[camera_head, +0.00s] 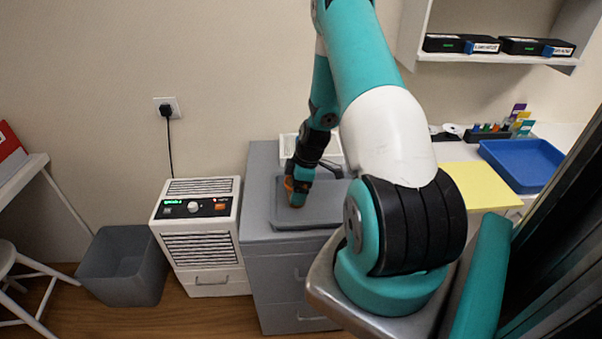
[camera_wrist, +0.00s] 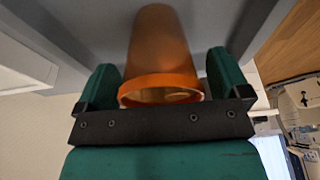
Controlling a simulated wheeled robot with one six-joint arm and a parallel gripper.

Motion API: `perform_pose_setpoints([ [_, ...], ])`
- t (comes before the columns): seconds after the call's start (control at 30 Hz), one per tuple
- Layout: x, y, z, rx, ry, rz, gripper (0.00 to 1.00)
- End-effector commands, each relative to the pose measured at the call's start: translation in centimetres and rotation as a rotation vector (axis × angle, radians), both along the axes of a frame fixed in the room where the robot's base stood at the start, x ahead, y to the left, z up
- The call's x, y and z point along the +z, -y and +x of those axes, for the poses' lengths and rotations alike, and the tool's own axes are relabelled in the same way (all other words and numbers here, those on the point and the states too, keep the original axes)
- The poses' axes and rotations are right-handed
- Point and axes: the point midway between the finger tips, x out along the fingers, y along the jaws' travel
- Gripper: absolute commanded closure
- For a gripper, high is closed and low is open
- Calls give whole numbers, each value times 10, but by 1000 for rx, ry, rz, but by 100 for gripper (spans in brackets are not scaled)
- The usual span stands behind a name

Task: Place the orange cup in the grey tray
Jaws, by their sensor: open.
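The orange cup (camera_head: 290,184) is at the left part of the grey tray (camera_head: 318,217), which lies on top of a grey drawer cabinet. My gripper (camera_head: 300,180) points down at the cup and partly hides it in the head view. In the wrist view the cup (camera_wrist: 163,45) is between the two green fingers of my open gripper (camera_wrist: 162,80), its rim towards the palm. A narrow gap shows beside the cup near each finger. The cup's base against the grey surface is not clear, so I cannot tell whether it rests on the tray floor.
A white heater-like unit (camera_head: 199,235) stands left of the grey cabinet (camera_head: 258,215), with a grey bin (camera_head: 125,265) beyond it. A yellow sheet (camera_head: 478,185) and a blue tray (camera_head: 522,163) lie on the right-hand worktop. A wall shelf (camera_head: 490,59) hangs above.

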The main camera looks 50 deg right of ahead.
Motion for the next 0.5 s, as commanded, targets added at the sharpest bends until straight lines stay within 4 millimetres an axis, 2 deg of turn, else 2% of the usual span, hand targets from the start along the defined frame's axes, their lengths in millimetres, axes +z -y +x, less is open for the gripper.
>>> perform_pose_setpoints([
  [0.3,62,12,-13,-2,5,-4,6],
  [0.5,96,18,-20,-1,3,-3,6],
])
